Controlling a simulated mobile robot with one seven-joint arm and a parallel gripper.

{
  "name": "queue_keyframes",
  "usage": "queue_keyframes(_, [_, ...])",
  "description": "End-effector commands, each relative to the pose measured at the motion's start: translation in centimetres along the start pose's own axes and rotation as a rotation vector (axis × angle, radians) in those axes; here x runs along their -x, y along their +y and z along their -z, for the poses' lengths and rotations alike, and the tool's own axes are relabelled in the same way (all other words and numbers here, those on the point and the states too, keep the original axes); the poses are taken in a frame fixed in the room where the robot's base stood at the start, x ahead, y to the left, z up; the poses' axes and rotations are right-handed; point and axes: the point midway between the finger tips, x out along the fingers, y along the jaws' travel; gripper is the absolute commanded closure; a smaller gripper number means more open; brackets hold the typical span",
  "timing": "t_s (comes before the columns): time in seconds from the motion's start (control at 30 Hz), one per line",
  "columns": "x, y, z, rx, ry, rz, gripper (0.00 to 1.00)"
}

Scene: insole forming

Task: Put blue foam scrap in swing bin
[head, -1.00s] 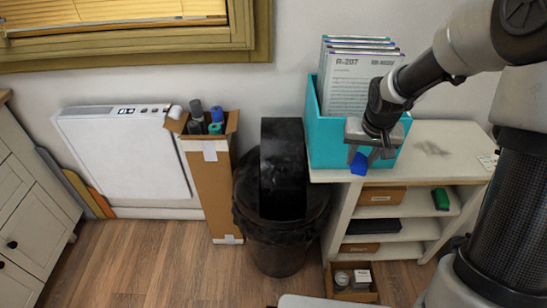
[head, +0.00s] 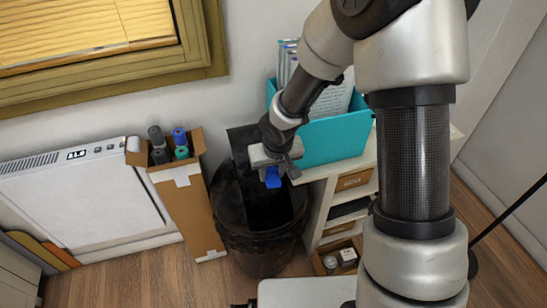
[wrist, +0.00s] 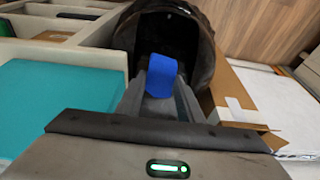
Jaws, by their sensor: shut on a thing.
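A small blue foam scrap (head: 273,178) is held in my gripper (head: 274,168), which is shut on it. The scrap also shows between the fingertips in the wrist view (wrist: 162,75). The black swing bin (head: 258,245) stands on the floor, with its dark opening facing up and its flap (head: 243,143) tilted up at the back. In the head view the scrap appears over the right side of the bin opening, near the shelf edge. In the wrist view the bin (wrist: 204,50) lies beyond the fingertips, with the scrap in front of its opening. The exact height above the rim is hard to tell.
A teal file box (head: 335,140) with papers sits on the shelf unit (head: 318,205), close right of my gripper. A tall cardboard box (head: 190,215) with rolls stands left of the bin, beside a white panel heater (head: 80,205). A small open box (head: 340,262) lies on the floor.

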Motion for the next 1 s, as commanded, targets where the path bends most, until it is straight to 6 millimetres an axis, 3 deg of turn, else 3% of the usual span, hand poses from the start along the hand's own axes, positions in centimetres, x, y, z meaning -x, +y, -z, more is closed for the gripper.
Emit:
queue_keyframes(0.1, [-0.7,-1.1,-0.7,0.02,-0.002,0.011,0.87])
queue_keyframes(1.0, [-10.9,-1.0,-3.7,0.016,-0.001,0.011,0.87])
